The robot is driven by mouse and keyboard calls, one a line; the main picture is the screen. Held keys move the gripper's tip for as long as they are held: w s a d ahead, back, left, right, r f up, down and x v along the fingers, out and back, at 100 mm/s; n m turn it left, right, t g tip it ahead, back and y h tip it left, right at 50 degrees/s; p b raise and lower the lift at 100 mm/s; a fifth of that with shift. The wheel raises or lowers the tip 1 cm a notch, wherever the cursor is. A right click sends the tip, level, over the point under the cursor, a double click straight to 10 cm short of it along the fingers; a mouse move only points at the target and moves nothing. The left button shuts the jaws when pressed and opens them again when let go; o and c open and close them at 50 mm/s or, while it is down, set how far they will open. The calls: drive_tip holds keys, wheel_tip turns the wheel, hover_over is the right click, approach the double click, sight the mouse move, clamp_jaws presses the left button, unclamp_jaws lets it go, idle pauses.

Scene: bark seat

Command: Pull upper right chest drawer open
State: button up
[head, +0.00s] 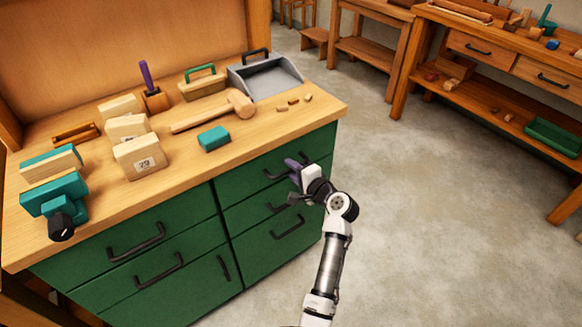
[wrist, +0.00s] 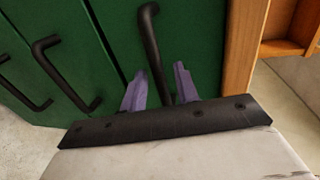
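The chest is a wooden-topped bench with green drawers. Its upper right drawer (head: 252,178) sits flush with the front and looks shut. Its black bar handle (head: 273,176) is partly covered by my gripper in the head view. In the wrist view the handle (wrist: 151,45) runs down between the fingers. My gripper (head: 294,164), with purple fingertips, is at the right part of this handle. In the wrist view my gripper (wrist: 160,86) is open, one finger on each side of the bar, with gaps showing. Contact with the bar cannot be told.
Lower right drawers with black handles (head: 288,227) lie below. The benchtop (head: 270,132) holds a mallet (head: 225,110), a teal block (head: 214,138) and a grey dustpan (head: 265,76). The floor (head: 410,190) right of the chest is clear. Another workbench (head: 500,90) stands at the back right.

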drive_tip(key=shift+w+a+f, duration=0.1)
drive_tip(key=shift+w+a, duration=0.25)
drive_tip(key=shift+w, duration=0.15)
clamp_jaws()
drive_tip(key=shift+s+d, duration=0.1)
